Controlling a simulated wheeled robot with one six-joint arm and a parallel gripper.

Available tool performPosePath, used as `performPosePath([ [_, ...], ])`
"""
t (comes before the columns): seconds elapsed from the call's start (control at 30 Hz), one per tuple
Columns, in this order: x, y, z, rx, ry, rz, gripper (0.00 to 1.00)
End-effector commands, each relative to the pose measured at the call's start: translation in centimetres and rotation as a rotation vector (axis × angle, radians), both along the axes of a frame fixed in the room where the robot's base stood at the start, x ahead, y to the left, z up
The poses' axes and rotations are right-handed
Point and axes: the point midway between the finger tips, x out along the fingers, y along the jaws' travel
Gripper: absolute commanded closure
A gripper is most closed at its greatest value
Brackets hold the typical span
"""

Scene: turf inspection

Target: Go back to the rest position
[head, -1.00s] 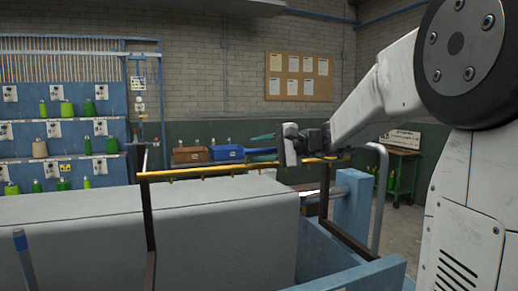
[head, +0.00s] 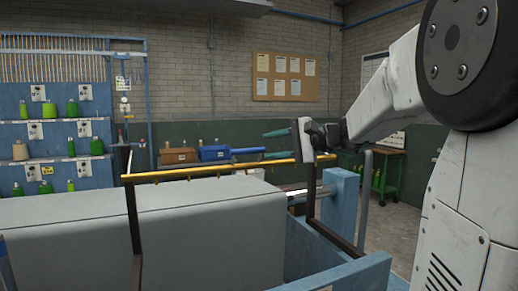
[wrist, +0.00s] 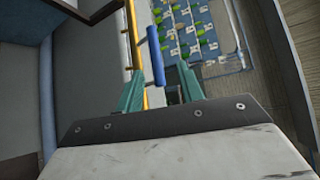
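My gripper (head: 264,146) is raised above the right end of the grey block, pointing left in the head view. Its two teal fingers are spread apart with nothing held between them. In the wrist view the gripper (wrist: 162,72) also shows open, with a blue rod seen in the gap beyond; I cannot tell its distance. The yellow bar (head: 220,169) lies beyond the left finger in the wrist view. In the head view the bar runs just below the gripper; I cannot tell how close they are.
A long grey block (head: 150,220) fills the front, with blue frame parts (head: 342,210) at its right. Blue shelving (head: 60,120) with green bottles stands at left. A brown box (head: 179,156) and a blue box (head: 213,153) sit behind the bar. A green cart (head: 385,175) stands at right.

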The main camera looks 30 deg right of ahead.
Motion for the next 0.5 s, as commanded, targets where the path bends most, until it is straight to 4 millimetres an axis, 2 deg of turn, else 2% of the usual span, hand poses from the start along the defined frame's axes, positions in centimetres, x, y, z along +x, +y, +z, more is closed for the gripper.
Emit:
performPosePath([
  [0.27, -0.1, 0.0, -0.5, -0.01, 0.02, 0.003, 0.62],
  [0.37, -1.1, 0.3, -3.4, -0.059, 0.103, 0.026, 0.62],
  [0.4, -2.0, 0.7, -5.1, -0.096, 0.155, 0.044, 0.62],
  [0.47, -4.1, 2.3, -7.8, -0.178, 0.243, 0.097, 0.62],
  [0.5, -5.8, 3.9, -9.6, -0.247, 0.303, 0.146, 0.62],
])
